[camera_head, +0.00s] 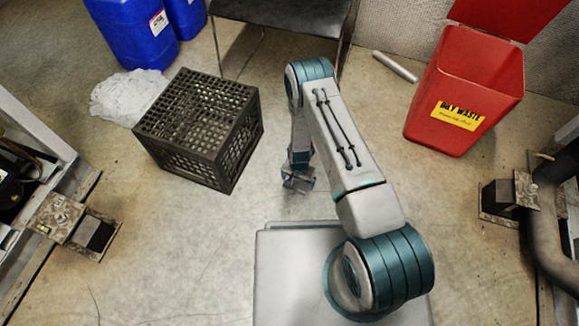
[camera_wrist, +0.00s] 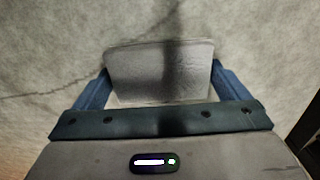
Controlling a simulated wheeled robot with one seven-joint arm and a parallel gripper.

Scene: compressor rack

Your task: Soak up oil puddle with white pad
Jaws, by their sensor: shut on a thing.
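My gripper (camera_wrist: 160,80) is shut on a flat, pale grey-white pad (camera_wrist: 140,72), with one blue finger at each side edge. The pad lies level between the fingers, over bare concrete floor; I cannot tell whether it touches the floor. In the head view my gripper (camera_head: 298,182) hangs low, pointing down, in front of my base and right of the dark crate. The pad cannot be made out there. No oil puddle is clearly visible in either view; a dark band across the pad and floor in the wrist view looks like a shadow.
A dark mesh crate (camera_head: 190,150) stands to the left, with crumpled white material (camera_head: 125,97) behind it. Blue drums (camera_head: 135,35) stand at the back left. A red oily-waste bin (camera_head: 465,85) is at right. A pale stick (camera_head: 395,66) lies near it. The floor between is open.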

